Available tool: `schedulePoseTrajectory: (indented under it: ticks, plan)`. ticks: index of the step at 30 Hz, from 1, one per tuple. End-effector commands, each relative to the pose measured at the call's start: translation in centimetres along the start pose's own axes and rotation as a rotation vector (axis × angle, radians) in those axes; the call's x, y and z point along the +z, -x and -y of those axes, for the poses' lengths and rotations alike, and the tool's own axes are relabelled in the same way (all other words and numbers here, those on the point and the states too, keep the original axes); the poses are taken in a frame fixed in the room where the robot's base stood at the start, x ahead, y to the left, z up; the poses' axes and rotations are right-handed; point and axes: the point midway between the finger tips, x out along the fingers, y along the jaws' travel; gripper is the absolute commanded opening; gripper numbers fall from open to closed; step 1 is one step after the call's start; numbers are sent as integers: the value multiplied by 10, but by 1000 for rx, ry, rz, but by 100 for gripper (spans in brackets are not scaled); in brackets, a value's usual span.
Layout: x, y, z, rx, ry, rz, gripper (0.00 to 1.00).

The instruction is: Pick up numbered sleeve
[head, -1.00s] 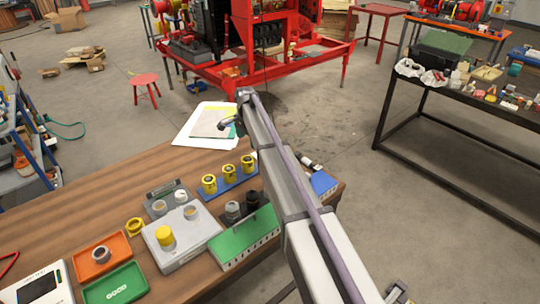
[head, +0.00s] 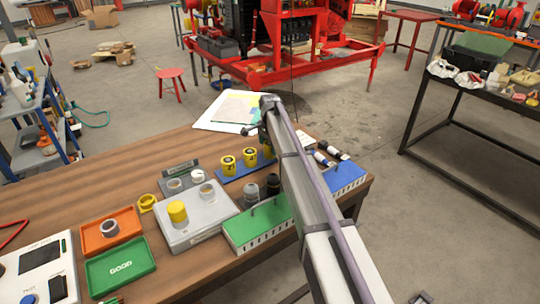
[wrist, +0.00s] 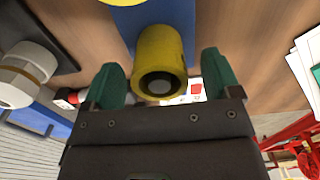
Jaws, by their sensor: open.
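Yellow numbered sleeves stand in a row on a blue holder (head: 233,176) on the bench in the head view. The left sleeve (head: 227,164) and the middle sleeve (head: 249,157) show dark markings. The third sleeve (head: 268,152) is mostly hidden behind my arm. In the wrist view, one yellow sleeve (wrist: 160,55) shows its round open end between my gripper's (wrist: 162,78) two green fingers. The fingers are spread, with a gap on each side of the sleeve. I cannot read its number there. The gripper's fingers are hidden in the head view.
A green block (head: 255,227) and a grey fixture (head: 195,222) with a yellow cylinder stand in front of the row. An orange tray (head: 112,236) and green "GOOD" tray (head: 120,268) lie left. A blue rack (head: 345,178) stands right. White papers (head: 225,112) lie behind.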

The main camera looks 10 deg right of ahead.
Motion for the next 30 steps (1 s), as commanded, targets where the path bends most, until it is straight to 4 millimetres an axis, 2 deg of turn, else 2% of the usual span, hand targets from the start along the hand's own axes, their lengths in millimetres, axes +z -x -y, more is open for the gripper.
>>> schedulePoseTrajectory:
  ticks: [5, 19, 26, 30]
  plan:
    - [0, 2, 0, 0, 0, 0, 83]
    - [0, 2, 0, 0, 0, 0, 38]
    - [0, 3, 0, 0, 0, 0, 38]
    - [0, 19, 0, 0, 0, 0, 38]
